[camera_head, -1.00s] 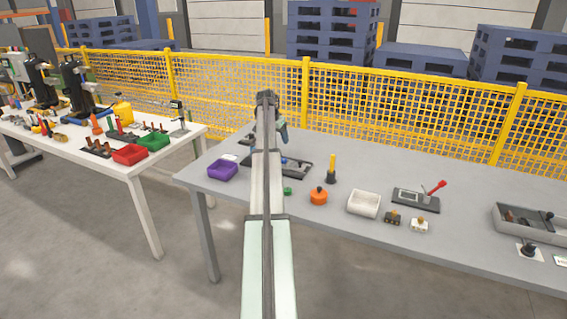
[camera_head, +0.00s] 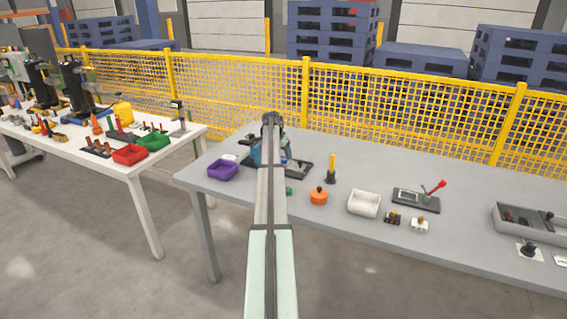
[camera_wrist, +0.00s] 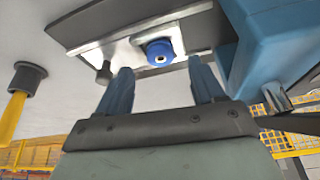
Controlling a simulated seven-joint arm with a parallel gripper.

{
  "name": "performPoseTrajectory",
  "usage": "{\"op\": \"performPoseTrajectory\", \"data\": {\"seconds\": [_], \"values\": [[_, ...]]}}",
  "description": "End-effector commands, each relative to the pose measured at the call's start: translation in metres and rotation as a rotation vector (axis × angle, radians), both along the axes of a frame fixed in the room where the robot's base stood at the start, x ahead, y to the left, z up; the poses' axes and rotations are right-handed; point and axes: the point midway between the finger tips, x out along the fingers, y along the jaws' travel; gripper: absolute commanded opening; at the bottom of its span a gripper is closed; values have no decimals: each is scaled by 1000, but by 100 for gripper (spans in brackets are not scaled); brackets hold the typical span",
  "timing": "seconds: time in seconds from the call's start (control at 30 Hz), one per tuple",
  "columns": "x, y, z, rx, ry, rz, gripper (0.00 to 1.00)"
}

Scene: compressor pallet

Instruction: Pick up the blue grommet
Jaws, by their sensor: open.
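The blue grommet (camera_wrist: 160,51) is a short round piece with a dark centre hole, on a metal plate (camera_wrist: 115,62) of a dark tray (camera_wrist: 95,22) in the wrist view. My gripper (camera_wrist: 160,78) has its two blue fingers apart, one on each side below the grommet in the picture. Nothing is between the fingers, and they appear short of the grommet. In the head view the dark tray (camera_head: 300,170) shows beside my arm, with a small blue spot (camera_head: 284,160) on it. My arm hides part of the tray and most of the gripper there.
A blue block-like body (camera_wrist: 275,45) stands close to my right finger in the wrist view. A yellow-handled tool (camera_head: 332,166), a purple bin (camera_head: 222,169), an orange pot (camera_head: 319,196) and a white bin (camera_head: 364,202) stand around the tray on the grey table (camera_head: 420,250).

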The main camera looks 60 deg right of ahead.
Motion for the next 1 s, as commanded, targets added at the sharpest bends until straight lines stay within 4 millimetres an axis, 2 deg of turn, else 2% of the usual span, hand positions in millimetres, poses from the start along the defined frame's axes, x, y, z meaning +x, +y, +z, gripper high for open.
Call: {"op": "performPoseTrajectory", "data": {"seconds": [0.2,0.43,1.0], "values": [[0,-10,-22,0,0,0,68],[0,-10,-23,-1,0,0,68],[0,-10,-23,-1,0,0,13]]}}
